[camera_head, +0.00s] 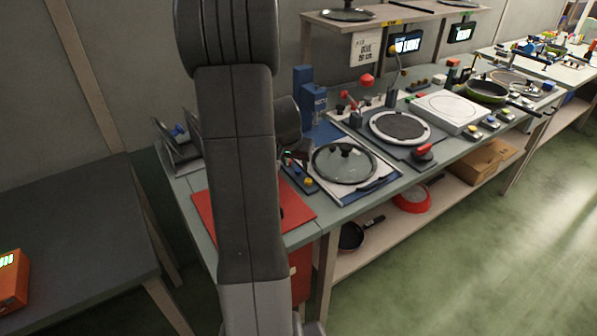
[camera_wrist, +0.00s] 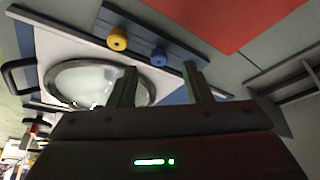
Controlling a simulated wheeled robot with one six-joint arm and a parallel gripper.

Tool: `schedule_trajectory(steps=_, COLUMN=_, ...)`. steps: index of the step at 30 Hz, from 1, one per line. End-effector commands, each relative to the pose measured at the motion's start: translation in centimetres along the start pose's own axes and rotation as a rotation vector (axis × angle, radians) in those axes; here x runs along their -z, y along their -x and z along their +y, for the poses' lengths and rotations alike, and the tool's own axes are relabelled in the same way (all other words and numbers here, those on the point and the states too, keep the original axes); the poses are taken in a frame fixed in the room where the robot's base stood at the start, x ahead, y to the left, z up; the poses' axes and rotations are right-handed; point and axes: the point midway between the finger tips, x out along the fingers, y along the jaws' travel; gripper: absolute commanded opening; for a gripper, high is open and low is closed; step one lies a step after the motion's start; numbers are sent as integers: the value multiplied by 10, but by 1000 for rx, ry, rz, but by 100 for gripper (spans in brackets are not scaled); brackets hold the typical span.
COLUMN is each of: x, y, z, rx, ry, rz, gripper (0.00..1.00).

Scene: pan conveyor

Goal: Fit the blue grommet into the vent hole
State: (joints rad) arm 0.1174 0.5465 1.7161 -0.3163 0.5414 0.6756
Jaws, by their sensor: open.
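The blue grommet (camera_wrist: 158,56) sits on a dark blue-grey strip (camera_wrist: 140,32), beside a yellow grommet (camera_wrist: 117,39), in the wrist view. My gripper (camera_wrist: 160,72) is open and empty; in this picture the blue grommet shows between its two fingertips. I cannot tell how far above the grommet the fingers are. The glass lid (camera_wrist: 75,80) is partly hidden behind one finger. In the head view the lid (camera_head: 335,170) lies on a white and blue board, with the yellow grommet (camera_head: 309,181) to its left. The vent hole is too small to make out.
A red mat (camera_head: 300,209) lies at the near left of the bench. A blue block-like stand (camera_head: 313,100) rises behind the lid. A round dark plate (camera_head: 400,126) and a white hob (camera_head: 447,110) stand farther right. A shelf (camera_head: 400,14) overhangs the back.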

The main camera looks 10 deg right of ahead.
Motion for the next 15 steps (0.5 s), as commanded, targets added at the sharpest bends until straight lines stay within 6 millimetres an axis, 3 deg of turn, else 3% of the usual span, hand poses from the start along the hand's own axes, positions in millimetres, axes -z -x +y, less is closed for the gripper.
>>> schedule_trajectory(steps=7, x=1, y=-31, z=2, rx=-1, ry=-1, rz=-2, gripper=45)
schedule_trajectory(steps=15, x=1, y=-37, z=2, rx=1, ry=-1, rz=0, gripper=45)
